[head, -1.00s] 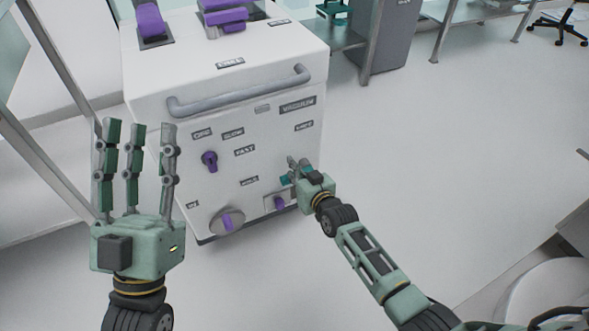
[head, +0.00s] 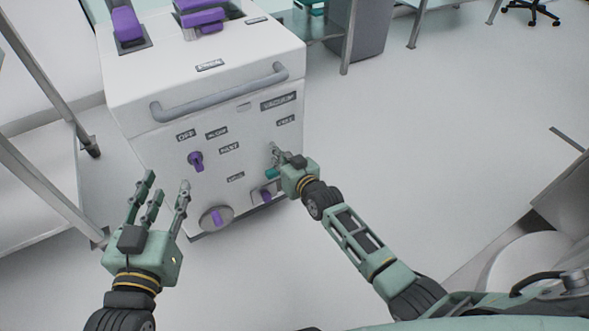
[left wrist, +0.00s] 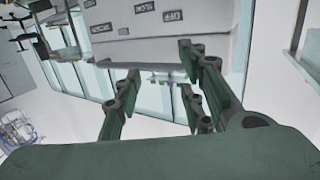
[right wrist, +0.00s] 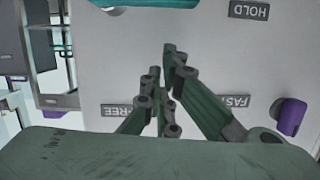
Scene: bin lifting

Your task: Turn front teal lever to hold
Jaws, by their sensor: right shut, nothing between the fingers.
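The teal lever (head: 271,172) is on the front of the white machine, right of the HOLD label and partly hidden by my right gripper. Part of it shows at the top edge of the right wrist view (right wrist: 145,3). My right gripper (head: 277,154) is shut with nothing in it, its fingertips close to the panel beside the lever; I cannot tell if it touches. In the right wrist view the HOLD label (right wrist: 249,10) and FREE label (right wrist: 122,110) appear upside down. My left gripper (head: 162,182) is open and empty, in front of the machine's left side.
The white machine (head: 215,110) has a grey handle bar (head: 225,97), a purple knob (head: 196,160), a lower purple-handled dial (head: 216,218) and a small purple lever (head: 265,195). Metal frames (head: 45,90) stand at left.

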